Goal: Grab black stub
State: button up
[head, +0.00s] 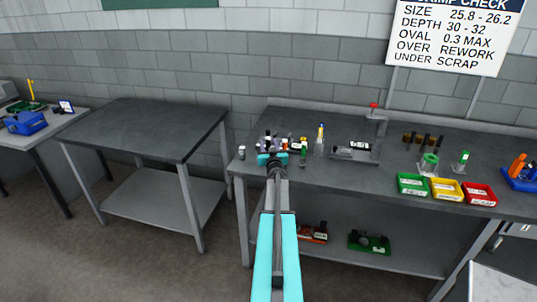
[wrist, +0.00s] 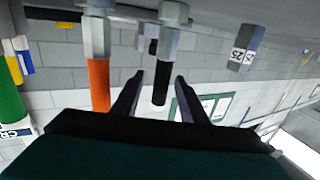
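In the wrist view, which looks upside down, the black stub (wrist: 160,75) is a short black cylinder joined to a grey hex fitting. My gripper (wrist: 159,77) is open, with one dark finger on each side of the black stub and a visible gap to both. I cannot tell whether the fingers reach its full depth. In the head view my gripper (head: 272,158) is over the left front of the right workbench, among small fittings. The black stub cannot be picked out there; my gripper and the cluster partly hide it.
An orange stub (wrist: 99,85) stands close beside the left finger in the wrist view. A green piece (wrist: 9,95) and a labelled grey hex piece (wrist: 244,48) are farther off. On the workbench (head: 335,182), green (head: 411,186), yellow (head: 444,190) and red (head: 479,194) bins stand right.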

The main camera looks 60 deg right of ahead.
aim_at(268, 138)
dwell(0.3)
grip_shut()
jog(key=shift+r, duration=0.15)
jog(key=shift+r+b, duration=0.3)
jog(key=shift+r, duration=0.4)
notch_tip(268, 138, up, 2)
jog(key=shift+a+r, duration=0.1)
jog(key=s+a, duration=0.3)
jog(key=s, duration=0.4)
jog(key=s+a+r+b, duration=0.1)
jog(key=s+a, duration=0.3)
jog(key=s, duration=0.3)
jog(key=shift+b, duration=0.3)
jog(key=shift+a+r, duration=0.1)
